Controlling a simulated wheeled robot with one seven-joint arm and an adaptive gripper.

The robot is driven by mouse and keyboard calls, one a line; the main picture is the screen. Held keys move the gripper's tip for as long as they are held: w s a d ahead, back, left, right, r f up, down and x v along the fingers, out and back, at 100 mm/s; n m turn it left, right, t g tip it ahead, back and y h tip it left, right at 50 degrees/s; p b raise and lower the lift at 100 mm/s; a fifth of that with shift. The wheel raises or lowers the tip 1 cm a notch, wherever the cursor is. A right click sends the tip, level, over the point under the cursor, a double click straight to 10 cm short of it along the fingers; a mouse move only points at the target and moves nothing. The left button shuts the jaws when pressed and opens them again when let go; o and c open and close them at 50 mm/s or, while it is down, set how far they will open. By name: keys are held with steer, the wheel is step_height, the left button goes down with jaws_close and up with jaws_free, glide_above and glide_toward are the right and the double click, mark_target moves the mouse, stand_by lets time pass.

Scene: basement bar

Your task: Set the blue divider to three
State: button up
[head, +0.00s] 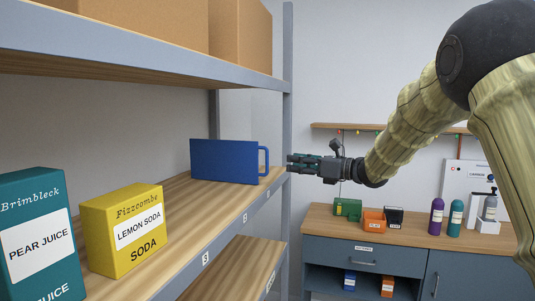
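The blue divider (223,161) is an upright blue panel standing across the wooden shelf (180,212), towards its far end. Its loop handle (266,160) sticks out on the right, by the shelf's front edge. My gripper (289,162) is just right of the handle, fingers pointing left at it. A small gap shows between them. The fingers look apart and hold nothing. Small white labels run along the shelf's front edge. The nearest label (206,258) looks like a 3, but the farther ones (245,218) are too small to read surely.
A yellow lemon soda box (124,228) and a teal pear juice box (38,240) stand nearer on the shelf. A grey post (287,90) rises behind the handle area. Bare shelf lies between the soda box and divider. A counter (340,222) with bins and bottles is beyond.

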mark_target(267, 156)
steer(key=shift+n, duration=0.4)
steer(key=p+x, duration=0.1)
steer(key=x, duration=0.2)
steer(key=r+p+x, duration=0.1)
steer(key=x, duration=0.3)
steer(key=p+x, duration=0.2)
steer(key=x, duration=0.1)
steer(key=shift+w+a+r, duration=0.1)
steer(key=shift+a+r, duration=0.05)
steer(key=shift+a, duration=0.25)
jaws_close()
